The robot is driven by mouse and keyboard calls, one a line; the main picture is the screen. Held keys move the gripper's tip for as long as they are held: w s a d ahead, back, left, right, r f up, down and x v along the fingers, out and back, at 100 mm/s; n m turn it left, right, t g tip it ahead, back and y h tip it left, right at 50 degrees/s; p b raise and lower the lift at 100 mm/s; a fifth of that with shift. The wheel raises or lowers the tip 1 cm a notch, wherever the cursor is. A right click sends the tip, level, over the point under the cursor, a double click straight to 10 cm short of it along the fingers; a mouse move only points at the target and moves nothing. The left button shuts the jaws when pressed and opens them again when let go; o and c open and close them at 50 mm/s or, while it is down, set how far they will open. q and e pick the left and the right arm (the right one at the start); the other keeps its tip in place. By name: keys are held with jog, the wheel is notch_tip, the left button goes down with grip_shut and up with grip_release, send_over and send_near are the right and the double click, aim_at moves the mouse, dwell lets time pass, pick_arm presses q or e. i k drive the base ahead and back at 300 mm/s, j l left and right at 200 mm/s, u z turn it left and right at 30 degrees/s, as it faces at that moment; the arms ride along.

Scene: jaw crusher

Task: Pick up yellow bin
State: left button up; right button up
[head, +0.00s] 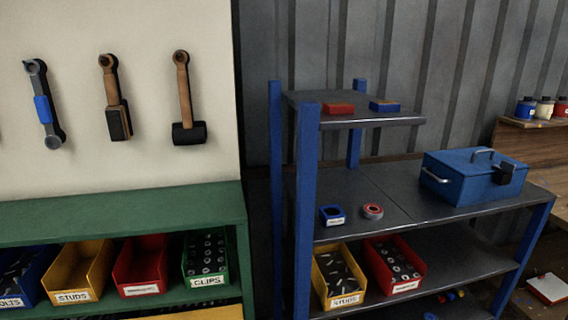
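Two yellow bins are in the head view. One yellow bin (75,297), labelled STUDS, sits on the green shelf unit at the lower left and looks empty. The other yellow bin (343,301), also labelled STUDS, sits on a lower shelf of the blue-framed rack and holds dark pieces. Both are upright. Neither of my grippers is in view.
A blue bin (12,303), red bin (140,289) and green bin (208,281) share the green unit (130,205). Another red bin (405,287) adjoins the rack's yellow bin. A blue rack post (307,210) and a shelf above border it. A blue toolbox (470,185) sits higher.

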aim_at(80, 272)
jog(key=u, duration=1.35)
